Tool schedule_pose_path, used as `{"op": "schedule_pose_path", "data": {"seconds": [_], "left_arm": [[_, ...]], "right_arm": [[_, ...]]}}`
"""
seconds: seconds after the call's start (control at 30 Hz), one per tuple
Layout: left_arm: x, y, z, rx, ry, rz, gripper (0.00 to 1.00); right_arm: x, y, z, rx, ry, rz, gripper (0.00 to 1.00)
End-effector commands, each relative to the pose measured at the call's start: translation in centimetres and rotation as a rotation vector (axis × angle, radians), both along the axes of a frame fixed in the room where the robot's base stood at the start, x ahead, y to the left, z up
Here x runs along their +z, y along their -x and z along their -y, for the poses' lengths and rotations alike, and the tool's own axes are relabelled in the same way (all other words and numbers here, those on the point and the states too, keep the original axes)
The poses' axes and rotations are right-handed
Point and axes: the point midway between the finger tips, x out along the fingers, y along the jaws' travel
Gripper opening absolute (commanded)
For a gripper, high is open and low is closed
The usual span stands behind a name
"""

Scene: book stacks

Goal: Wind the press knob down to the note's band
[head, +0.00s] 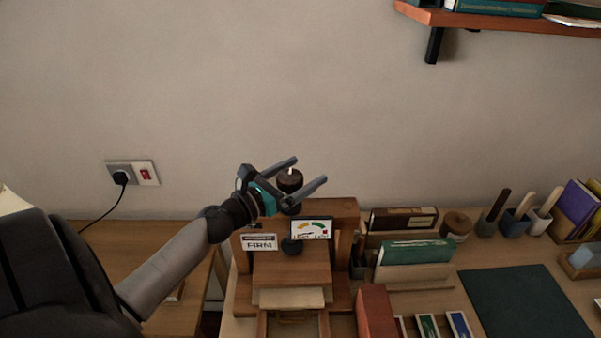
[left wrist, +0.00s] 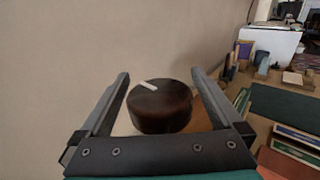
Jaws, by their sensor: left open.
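The press knob (head: 289,180) is a dark round knob on top of the wooden press (head: 342,212). In the left wrist view the knob (left wrist: 160,106) has a white pointer mark near its far left edge. My left gripper (head: 307,170) is open, with one finger on each side of the knob and a visible gap to it. A note (head: 259,242) reading "FIRM" is on the press front. Beside it is a dial (head: 311,229) with coloured bands; its needle is too small to read. My right gripper is not in view.
A green book (head: 415,253) stands in a wooden holder right of the press, with a red block (head: 376,311) in front. Pots with tools (head: 520,220) stand farther right. A dark green mat (head: 525,303) lies on the table. A shelf (head: 500,18) hangs at upper right.

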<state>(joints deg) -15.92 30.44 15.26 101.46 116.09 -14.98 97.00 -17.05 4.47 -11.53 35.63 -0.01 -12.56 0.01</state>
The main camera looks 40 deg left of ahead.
Motion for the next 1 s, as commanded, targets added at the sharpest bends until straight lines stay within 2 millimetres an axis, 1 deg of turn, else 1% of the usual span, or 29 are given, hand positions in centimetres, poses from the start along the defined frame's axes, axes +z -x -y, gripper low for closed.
{"op": "schedule_pose_path", "data": {"seconds": [0.13,0.17,0.9,1.0], "left_arm": [[-0.01,0.01,0.00,0.000,0.000,0.000,1.00],[-0.01,0.02,0.00,0.000,0.000,0.000,0.98],[-0.01,0.05,0.00,0.000,0.001,0.000,0.15],[-0.02,0.05,0.00,-0.002,0.000,0.000,0.15]], "right_arm": [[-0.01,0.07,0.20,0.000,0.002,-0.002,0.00],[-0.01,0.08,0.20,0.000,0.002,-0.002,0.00],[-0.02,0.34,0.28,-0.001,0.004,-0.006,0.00],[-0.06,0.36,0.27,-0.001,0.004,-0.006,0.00]]}}
